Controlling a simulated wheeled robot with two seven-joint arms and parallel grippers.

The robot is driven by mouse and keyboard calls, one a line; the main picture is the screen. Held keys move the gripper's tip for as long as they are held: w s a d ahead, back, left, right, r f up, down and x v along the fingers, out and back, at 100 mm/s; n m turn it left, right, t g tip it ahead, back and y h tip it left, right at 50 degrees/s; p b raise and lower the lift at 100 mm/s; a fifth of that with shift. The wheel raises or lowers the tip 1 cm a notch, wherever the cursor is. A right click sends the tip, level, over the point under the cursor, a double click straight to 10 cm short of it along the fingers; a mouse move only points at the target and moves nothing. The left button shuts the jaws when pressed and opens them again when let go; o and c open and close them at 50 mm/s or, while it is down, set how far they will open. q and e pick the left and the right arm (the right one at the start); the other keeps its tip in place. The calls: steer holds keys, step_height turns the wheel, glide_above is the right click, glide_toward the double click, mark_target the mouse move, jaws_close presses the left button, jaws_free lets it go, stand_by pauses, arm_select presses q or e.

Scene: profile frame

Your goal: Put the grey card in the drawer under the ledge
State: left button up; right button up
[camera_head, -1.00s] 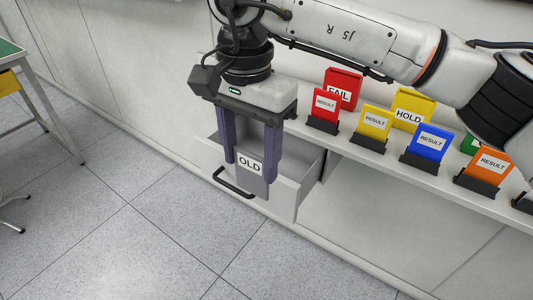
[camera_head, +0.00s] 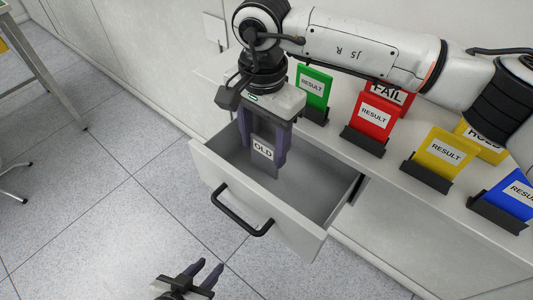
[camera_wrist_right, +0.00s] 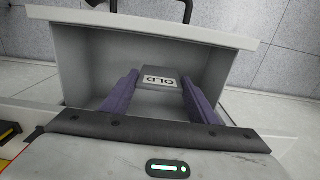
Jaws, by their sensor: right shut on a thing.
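The grey card (camera_head: 264,158) has a white label reading OLD and is held upright between the fingers of my right gripper (camera_head: 263,152). It also shows in the right wrist view (camera_wrist_right: 158,71), between the two purple fingers (camera_wrist_right: 160,92). My right gripper is shut on the card. The drawer (camera_head: 255,212) under the ledge (camera_head: 350,165) is pulled open and looks empty. The card hangs over the drawer's opening, near its left part; I cannot tell whether its lower edge touches the drawer floor. My left gripper (camera_head: 207,269) is open and empty at the bottom, in front of the drawer.
On the ledge stand a green card (camera_head: 314,86), a red card (camera_head: 373,120), a yellow card (camera_head: 445,153) and a blue card (camera_head: 512,194) in dark holders. FAIL and HOLD cards stand behind. The drawer's black handle (camera_head: 240,212) sticks out in front. A table (camera_head: 45,75) is at far left.

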mark_target(264, 171)
steer(key=shift+w+f, duration=0.1)
steer(key=shift+f, duration=2.1)
steer(key=o, duration=1)
steer(key=shift+o, duration=0.2)
steer(key=shift+r, duration=0.15)
step_height(264, 171, up, 12)
steer(key=shift+r, duration=0.1)
